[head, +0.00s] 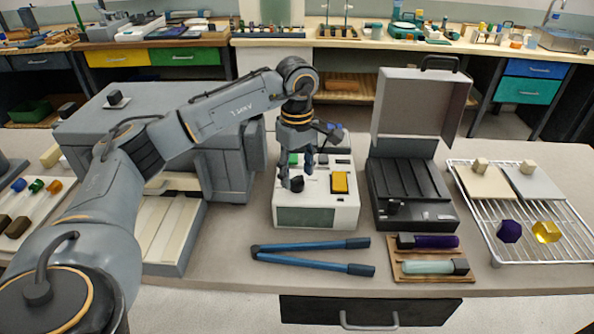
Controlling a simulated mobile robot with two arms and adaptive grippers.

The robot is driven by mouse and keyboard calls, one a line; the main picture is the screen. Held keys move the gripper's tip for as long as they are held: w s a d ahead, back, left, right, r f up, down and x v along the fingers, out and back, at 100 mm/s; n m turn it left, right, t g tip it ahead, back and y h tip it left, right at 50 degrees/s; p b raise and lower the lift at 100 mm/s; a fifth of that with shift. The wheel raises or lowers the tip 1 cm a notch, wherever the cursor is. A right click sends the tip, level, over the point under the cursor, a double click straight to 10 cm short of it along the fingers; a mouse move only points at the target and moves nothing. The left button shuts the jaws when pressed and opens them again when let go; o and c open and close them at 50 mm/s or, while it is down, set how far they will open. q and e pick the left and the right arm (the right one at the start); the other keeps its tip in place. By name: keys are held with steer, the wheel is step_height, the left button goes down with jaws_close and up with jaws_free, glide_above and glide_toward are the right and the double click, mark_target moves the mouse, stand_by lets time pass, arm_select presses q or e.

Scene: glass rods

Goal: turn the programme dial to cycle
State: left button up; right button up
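The programme dial (297,184) is a small black knob on the sloping top of a white control box (282,196). My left gripper (296,176) points down over the box from above, right at the dial. Its two dark blue-grey fingers stand apart, one at the dial's left and one behind its right side. I cannot tell whether either finger touches the dial. The dial's pointer marking is too small to read. My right gripper is not in view.
A yellow rocker (340,183) sits right of the dial, and a green button (293,159) behind it. A black case with a raised grey lid (421,103) stands close on the right. Blue tongs (315,247) lie in front. A wire rack (490,222) stands far right.

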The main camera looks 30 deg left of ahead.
mark_target(297, 177)
arm_select(q)
step_height(297, 177, up, 12)
stand_by(0.6)
steer(key=shift+s+f, duration=0.1)
stand_by(0.5)
